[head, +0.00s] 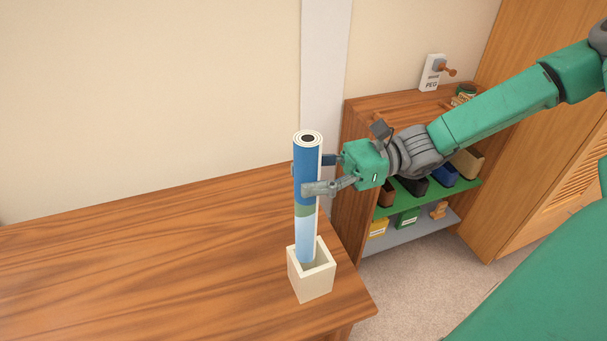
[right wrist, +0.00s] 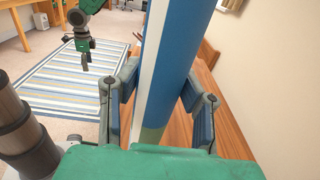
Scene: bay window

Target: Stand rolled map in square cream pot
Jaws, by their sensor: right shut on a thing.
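The rolled map (head: 304,220), blue with a green band, a pale blue lower part and a white edge, stands nearly upright. My right gripper (head: 318,174) is shut on its upper half, with one finger on each side. In the right wrist view the map (right wrist: 166,60) runs up between the fingers. The square cream pot (head: 311,284) stands upright near the table's right corner. The map's lower end shows within the pot's mouth; I cannot tell how deep it is. My left gripper (right wrist: 84,62) hangs apart at the upper left of the right wrist view, too small to judge.
The wooden table (head: 150,275) is otherwise bare to the left. A striped rug (right wrist: 75,85) lies on the floor.

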